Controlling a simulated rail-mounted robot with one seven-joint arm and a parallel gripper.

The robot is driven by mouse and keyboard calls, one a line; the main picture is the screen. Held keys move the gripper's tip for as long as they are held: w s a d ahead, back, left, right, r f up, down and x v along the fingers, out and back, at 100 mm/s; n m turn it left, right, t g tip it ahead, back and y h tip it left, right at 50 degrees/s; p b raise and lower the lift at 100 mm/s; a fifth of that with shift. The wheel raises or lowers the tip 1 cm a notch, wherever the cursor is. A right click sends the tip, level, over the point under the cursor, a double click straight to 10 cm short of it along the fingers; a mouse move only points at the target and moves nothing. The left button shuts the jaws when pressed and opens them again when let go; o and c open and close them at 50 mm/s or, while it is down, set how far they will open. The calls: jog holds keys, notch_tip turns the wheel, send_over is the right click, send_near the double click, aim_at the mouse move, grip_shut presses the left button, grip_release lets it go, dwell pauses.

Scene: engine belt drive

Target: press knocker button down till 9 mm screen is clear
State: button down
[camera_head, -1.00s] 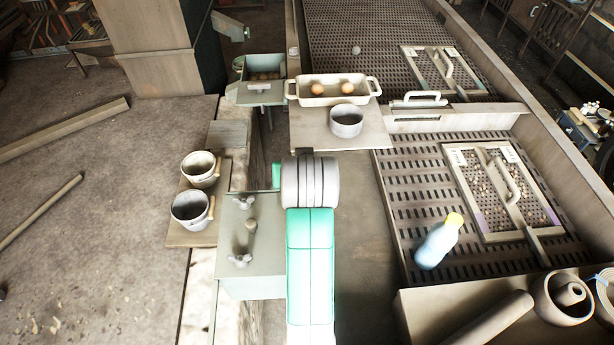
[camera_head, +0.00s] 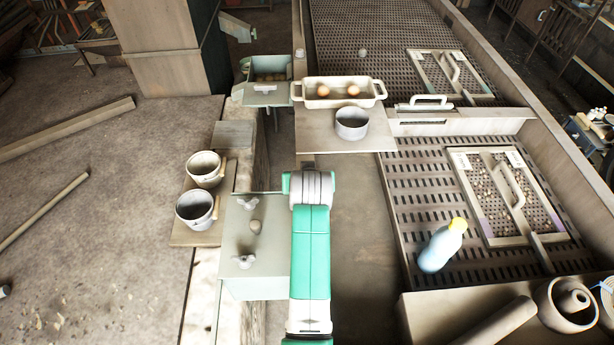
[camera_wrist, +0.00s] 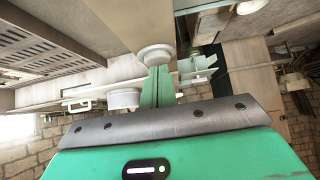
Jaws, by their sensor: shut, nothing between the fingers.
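In the wrist view the two green fingers of my gripper (camera_wrist: 158,84) are shut together with nothing between them. Their tips are at a pale round button-like knob (camera_wrist: 155,54), which overlaps them in the picture; I cannot tell whether they touch or how far it is pressed. In the head view my arm hides the gripper and this knob. A near framed screen (camera_head: 508,195) with a handle lies on the slotted deck at right and has several small stones on it. A far framed screen (camera_head: 450,74) lies behind it. I cannot read which one is 9 mm.
A blue bottle with a yellow cap (camera_head: 437,250) lies by the near screen. A white tray (camera_head: 318,98) with two brown round things and a grey pot (camera_head: 351,124) stand ahead. Two pots (camera_head: 197,208) and a box with wing knobs (camera_head: 256,275) are left of my arm.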

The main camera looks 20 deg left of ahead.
jog(key=shift+f+b, duration=0.4)
jog(key=shift+f, duration=0.7)
notch_tip(320, 180, up, 6)
jog(key=p, duration=0.4)
jog(key=shift+s+f, duration=0.1)
jog(key=shift+f, duration=0.05)
jog(key=v, duration=0.9)
jog(key=shift+b, duration=0.3)
jog(key=shift+d, duration=0.15)
